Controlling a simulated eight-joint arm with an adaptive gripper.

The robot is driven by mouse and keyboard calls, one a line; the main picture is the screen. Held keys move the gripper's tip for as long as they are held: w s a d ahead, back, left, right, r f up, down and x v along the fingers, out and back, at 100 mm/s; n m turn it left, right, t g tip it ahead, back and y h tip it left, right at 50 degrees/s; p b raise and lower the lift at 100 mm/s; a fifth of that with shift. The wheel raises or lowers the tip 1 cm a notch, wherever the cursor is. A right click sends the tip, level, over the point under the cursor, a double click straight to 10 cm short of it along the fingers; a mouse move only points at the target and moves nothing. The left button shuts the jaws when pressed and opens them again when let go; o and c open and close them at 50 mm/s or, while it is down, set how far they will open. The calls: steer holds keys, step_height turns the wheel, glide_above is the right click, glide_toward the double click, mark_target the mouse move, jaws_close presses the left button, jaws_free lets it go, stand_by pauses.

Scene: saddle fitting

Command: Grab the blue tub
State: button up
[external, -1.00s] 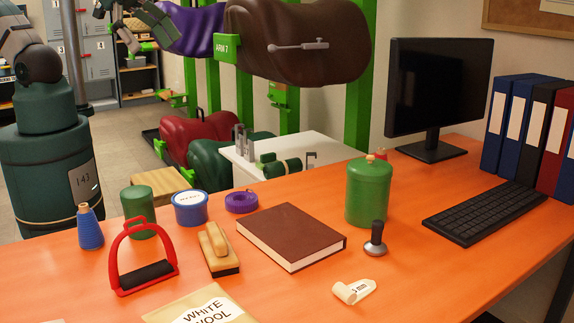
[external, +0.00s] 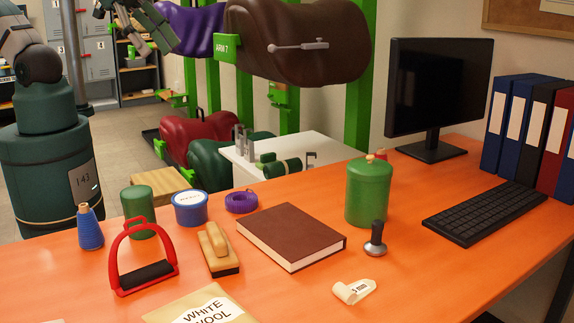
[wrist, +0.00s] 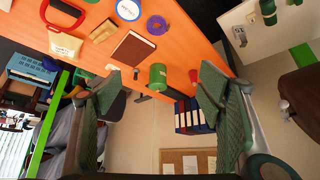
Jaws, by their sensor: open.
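The blue tub (external: 190,208) is a short round tub with a white lid label, upright on the orange desk, left of the middle. It also shows at the top edge of the wrist view (wrist: 128,9), partly cut off. My gripper (external: 141,45) is high at the top left of the external view, above and well apart from the tub. In the wrist view my gripper (wrist: 162,78) has its two fingers wide apart with nothing held between them.
Close around the tub are a green cylinder (external: 139,213), a purple tape roll (external: 241,202), a wooden brush (external: 217,250) and a red stirrup (external: 146,267). A brown book (external: 291,236) and a green canister (external: 368,192) stand further right.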

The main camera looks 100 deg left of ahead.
stand_by(0.3)
steer(key=m+g+h+b, duration=0.4)
steer(key=m+g+b, duration=0.3)
steer(key=m, duration=1)
glide_above(190, 196)
steer(key=a, duration=0.3)
step_height(190, 196, down, 26)
steer(key=shift+f, duration=0.1)
steer(key=shift+w+d+f+m+h, duration=0.15)
steer(key=shift+f+m, duration=0.1)
steer(key=shift+f, duration=0.2)
steer(key=shift+d+f+m+h, duration=0.15)
steer(key=shift+f+m, duration=0.1)
steer(key=shift+f, duration=0.15)
steer(key=shift+b+x, duration=0.3)
steer(key=shift+x, duration=0.95)
steer(key=shift+f, duration=0.1)
steer(key=shift+b+x, duration=0.85)
steer(key=shift+x, duration=1.7)
